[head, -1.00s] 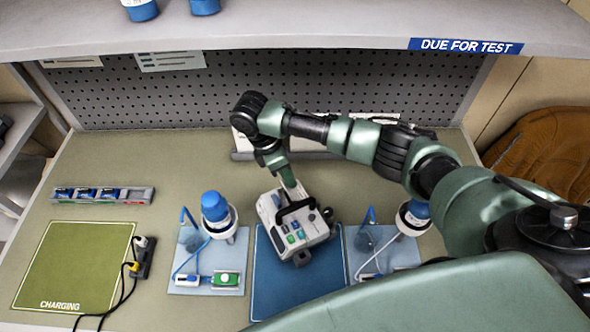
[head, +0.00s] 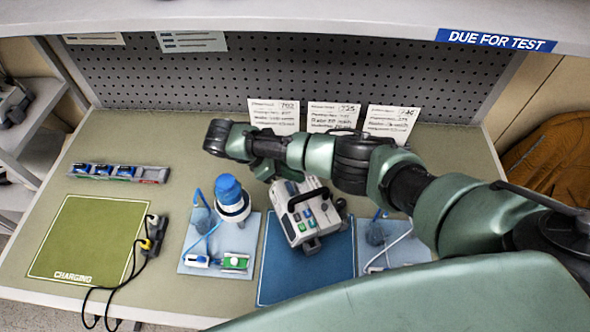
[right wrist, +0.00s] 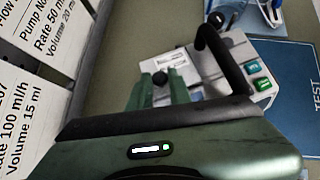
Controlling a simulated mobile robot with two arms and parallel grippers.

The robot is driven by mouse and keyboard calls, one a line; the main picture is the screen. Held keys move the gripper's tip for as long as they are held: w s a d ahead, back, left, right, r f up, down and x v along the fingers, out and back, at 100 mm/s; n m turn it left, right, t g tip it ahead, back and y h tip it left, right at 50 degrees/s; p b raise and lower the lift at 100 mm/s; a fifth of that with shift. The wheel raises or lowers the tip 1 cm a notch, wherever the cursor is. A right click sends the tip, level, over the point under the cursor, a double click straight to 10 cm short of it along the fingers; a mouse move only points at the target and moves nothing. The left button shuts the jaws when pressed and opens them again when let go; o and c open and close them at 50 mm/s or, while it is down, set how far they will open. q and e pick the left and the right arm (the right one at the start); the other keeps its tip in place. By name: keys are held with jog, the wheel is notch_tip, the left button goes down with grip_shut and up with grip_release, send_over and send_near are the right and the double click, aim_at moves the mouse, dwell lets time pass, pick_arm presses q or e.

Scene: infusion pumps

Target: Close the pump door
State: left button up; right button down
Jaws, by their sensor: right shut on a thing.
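The infusion pump (head: 305,222), white and grey with a black carry handle (head: 309,196) and green and blue buttons, stands turned at an angle on the blue test mat (head: 283,290). My right gripper (right wrist: 163,84) is at the pump's rear left side, largely hidden by my own arm in the head view. In the right wrist view its green fingers are shut around a small dark knob (right wrist: 160,76) beside a pale labelled panel (right wrist: 178,62) of the pump. I cannot tell how far the door stands open. My left gripper is not in view.
Blue-capped bottles with tubing stand either side, the left one (head: 231,198) on a pale blue mat (head: 205,243). A green charging mat (head: 88,240) with black cables lies left. Pump cards (head: 333,126) stand behind, before the pegboard. An overhead shelf (head: 300,18) crosses the top.

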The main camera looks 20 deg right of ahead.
jog(key=shift+f, duration=0.1)
jog(key=c, duration=1.3)
grip_release()
jog(key=v, duration=0.7)
jog(key=shift+a+r, duration=0.25)
jog(key=shift+r, duration=0.1)
jog(key=shift+f, duration=0.1)
